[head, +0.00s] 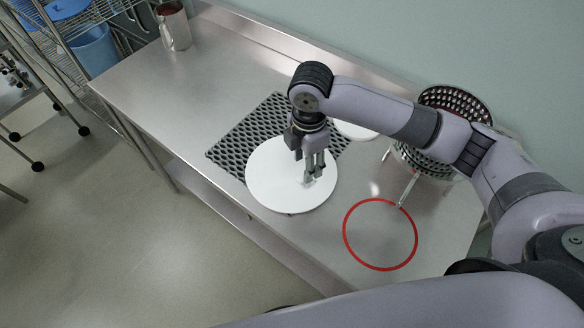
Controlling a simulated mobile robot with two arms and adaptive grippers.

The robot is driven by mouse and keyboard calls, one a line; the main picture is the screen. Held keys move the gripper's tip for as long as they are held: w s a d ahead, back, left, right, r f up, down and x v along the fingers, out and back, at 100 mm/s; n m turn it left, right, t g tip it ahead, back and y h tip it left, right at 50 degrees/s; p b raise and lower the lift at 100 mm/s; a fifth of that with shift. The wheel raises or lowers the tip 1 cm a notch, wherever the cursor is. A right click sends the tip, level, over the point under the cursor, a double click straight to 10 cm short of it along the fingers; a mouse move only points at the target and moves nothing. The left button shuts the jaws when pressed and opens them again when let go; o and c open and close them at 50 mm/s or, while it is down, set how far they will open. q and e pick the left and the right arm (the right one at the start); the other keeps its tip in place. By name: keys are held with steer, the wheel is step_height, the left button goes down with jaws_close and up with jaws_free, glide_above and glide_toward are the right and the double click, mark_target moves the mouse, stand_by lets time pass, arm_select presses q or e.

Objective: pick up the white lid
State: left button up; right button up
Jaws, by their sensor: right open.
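A round white lid (275,185) lies on a dark perforated mat (238,138) on the steel table, overhanging the mat's front edge. My right gripper (313,179) points down over the right part of the lid, with its fingers around or just above a small pale part there. Its jaws are open. Whether the fingers touch the lid cannot be told. Another white round thing (356,131) shows partly behind my right arm. My left gripper is not in view.
A red ring (347,238) lies on the steel table (180,95) to the right of the lid. A perforated steel pot or strainer (455,100) with a handle stands at the back right. A metal container (175,30) stands at the far left corner. The table's left part is clear.

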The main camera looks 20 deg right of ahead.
mark_target(301, 178)
steer(key=shift+s+a+f, duration=0.1)
steer(key=shift+a+f, duration=0.1)
steer(key=shift+f, duration=0.75)
steer(key=f, duration=0.1)
steer(key=f+p, duration=0.1)
steer(key=f, duration=0.2)
steer(key=shift+w+a+f+p, duration=0.2)
steer(key=shift+a+p, duration=0.1)
steer(key=shift+p, duration=0.1)
steer(key=shift+f, duration=0.25)
steer(key=c, duration=0.9)
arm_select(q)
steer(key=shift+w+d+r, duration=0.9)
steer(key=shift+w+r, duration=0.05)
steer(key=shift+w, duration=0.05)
arm_select(e)
jaws_close()
